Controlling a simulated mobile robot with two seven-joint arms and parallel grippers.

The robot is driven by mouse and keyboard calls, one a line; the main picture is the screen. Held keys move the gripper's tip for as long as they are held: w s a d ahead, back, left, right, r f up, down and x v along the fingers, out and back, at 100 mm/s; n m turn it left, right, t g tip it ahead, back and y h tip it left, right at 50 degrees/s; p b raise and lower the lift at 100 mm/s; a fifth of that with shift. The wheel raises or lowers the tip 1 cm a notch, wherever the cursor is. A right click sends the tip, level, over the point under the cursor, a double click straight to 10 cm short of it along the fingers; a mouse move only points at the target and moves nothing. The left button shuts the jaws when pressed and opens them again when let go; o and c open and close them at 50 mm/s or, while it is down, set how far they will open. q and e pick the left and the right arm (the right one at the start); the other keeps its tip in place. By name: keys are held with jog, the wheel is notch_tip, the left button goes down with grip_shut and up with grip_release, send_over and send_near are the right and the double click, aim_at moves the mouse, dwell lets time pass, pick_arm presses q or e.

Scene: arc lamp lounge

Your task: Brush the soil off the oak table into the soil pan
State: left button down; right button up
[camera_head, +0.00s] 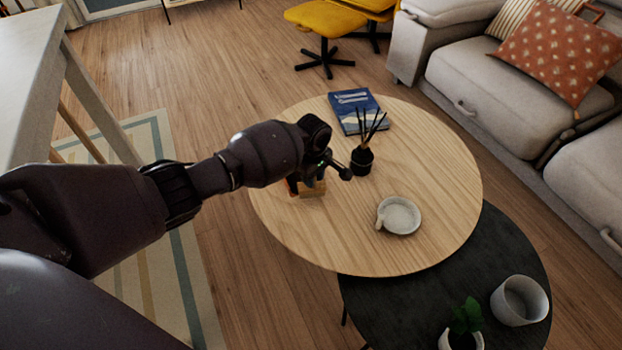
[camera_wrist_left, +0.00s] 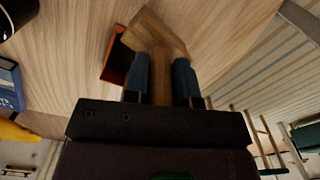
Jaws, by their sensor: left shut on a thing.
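The round oak table (camera_head: 420,130) fills the middle of the head view. My left gripper (camera_head: 307,183) is low over its left part, fingers pointing down. In the left wrist view its two blue-grey fingers are shut on the handle of a wooden brush (camera_wrist_left: 155,33), whose wider head lies beyond the fingertips. The red-orange soil pan (camera_wrist_left: 119,58) shows partly behind the brush, close to it; I cannot tell whether they touch. In the head view my gripper hides most of both. I can make out no soil. My right gripper is not in view.
On the oak table are a blue book (camera_head: 355,108), a black reed diffuser (camera_head: 362,160) and a pale round dish (camera_head: 400,215). A lower dark table (camera_head: 400,300) carries a plant (camera_head: 467,318) and a white pot (camera_head: 520,300). A grey sofa (camera_head: 490,85) stands right.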

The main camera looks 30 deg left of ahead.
pick_arm(q)
jog(key=shift+d+r+p, duration=0.1)
jog(key=shift+r+p, duration=0.2)
jog(key=shift+r, duration=0.5)
jog(key=shift+s+d+r+p, duration=0.15)
jog(key=shift+r+p, duration=0.45)
jog(key=shift+r, duration=0.3)
jog(key=shift+s, duration=0.1)
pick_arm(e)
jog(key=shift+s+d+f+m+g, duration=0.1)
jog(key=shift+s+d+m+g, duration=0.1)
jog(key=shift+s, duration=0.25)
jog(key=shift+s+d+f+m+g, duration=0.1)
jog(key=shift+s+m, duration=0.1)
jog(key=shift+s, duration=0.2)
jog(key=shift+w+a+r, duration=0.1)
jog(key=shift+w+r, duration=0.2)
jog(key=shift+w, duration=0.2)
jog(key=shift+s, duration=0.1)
